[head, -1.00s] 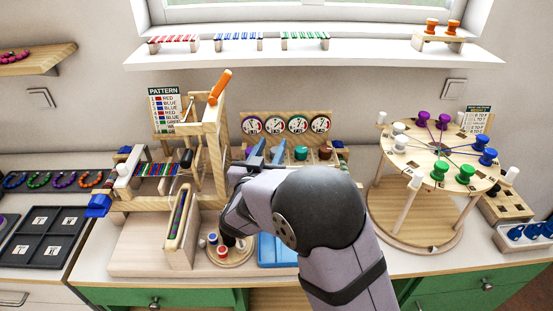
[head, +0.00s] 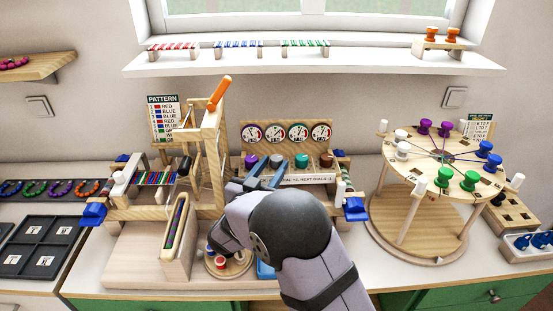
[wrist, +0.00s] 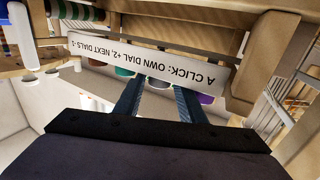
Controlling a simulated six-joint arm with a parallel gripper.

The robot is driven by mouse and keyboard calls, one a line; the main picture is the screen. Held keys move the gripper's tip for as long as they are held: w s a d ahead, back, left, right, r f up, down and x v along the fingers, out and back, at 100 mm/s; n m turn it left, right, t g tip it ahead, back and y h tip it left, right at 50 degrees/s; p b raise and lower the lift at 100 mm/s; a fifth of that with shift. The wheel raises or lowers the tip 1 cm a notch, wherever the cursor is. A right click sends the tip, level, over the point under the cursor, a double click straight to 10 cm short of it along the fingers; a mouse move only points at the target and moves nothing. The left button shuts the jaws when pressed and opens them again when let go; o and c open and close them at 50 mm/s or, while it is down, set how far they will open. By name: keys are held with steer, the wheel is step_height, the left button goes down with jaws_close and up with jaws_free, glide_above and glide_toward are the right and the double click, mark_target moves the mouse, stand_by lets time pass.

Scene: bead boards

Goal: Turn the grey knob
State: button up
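The grey knob (head: 276,160) is in the row of knobs below the dials in the head view, between the purple knob (head: 251,161) and the teal knob (head: 301,160). My gripper (head: 270,171) is open, its two blue fingers pointing at the panel just below and in front of the grey knob. In the wrist view the fingers of my gripper (wrist: 158,92) are spread, with a pale grey part of the knob (wrist: 157,83) between them, mostly hidden by the label strip (wrist: 140,60). Contact with the knob cannot be made out.
Four-knob panel aside, a brown knob (head: 326,160) sits at the right end of the row, under the dials (head: 298,132). A wooden loom frame (head: 213,140) stands close on the left. A round peg table (head: 430,215) stands to the right, with bench space between.

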mark_target(278, 165)
steer(key=shift+p+x, duration=0.3)
steer(key=shift+x, duration=1.2)
steer(key=c, duration=0.8)
steer(key=shift+o, duration=0.2)
steer(key=shift+n+y+b, duration=0.3)
steer(key=shift+y, duration=0.1)
steer(key=n+y+b, duration=0.1)
steer(key=y+b, duration=0.1)
steer(key=n+t+y+b, duration=0.1)
steer(key=n+y+b, duration=0.1)
steer(key=y, duration=0.1)
steer(key=shift+d+f+n+t+y, duration=0.15)
steer(key=shift+f+n+t+y, duration=0.05)
steer(key=shift+n+t+y, duration=0.1)
steer(key=n+y+b, duration=0.2)
steer(key=y, duration=0.1)
steer(key=shift+b, duration=0.35)
steer(key=shift+r+y+b, duration=0.1)
steer(key=shift+y+b, duration=0.2)
steer(key=shift+y, duration=0.1)
steer(key=shift+r+n+y, duration=0.1)
steer(key=shift+n+y, duration=0.2)
steer(key=shift+n, duration=0.1)
